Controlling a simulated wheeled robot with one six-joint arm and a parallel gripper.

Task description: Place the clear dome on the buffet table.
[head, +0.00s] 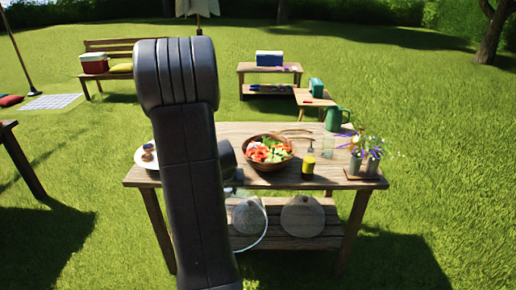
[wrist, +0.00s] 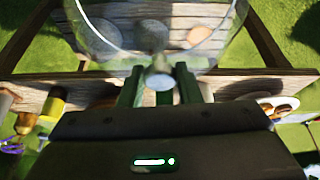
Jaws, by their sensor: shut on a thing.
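The clear dome (wrist: 205,50) fills the top middle of the wrist view, see-through with a pale rim. My gripper (wrist: 159,85) is shut on the dome's knob, its green fingers on either side. In the head view the dome (head: 262,238) shows as a thin curved edge before the front of the buffet table's lower shelf; my arm hides part of it and the gripper. The wooden buffet table (head: 220,131) stands ahead. On its top, a wooden salad bowl (head: 269,165) holds red and green food, and a white plate (head: 141,160) with small pastries sits at left, partly hidden.
A yellow bottle (head: 308,164), a glass (head: 328,147), a green watering can (head: 334,119) and flower pots (head: 370,162) crowd the table's right side.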

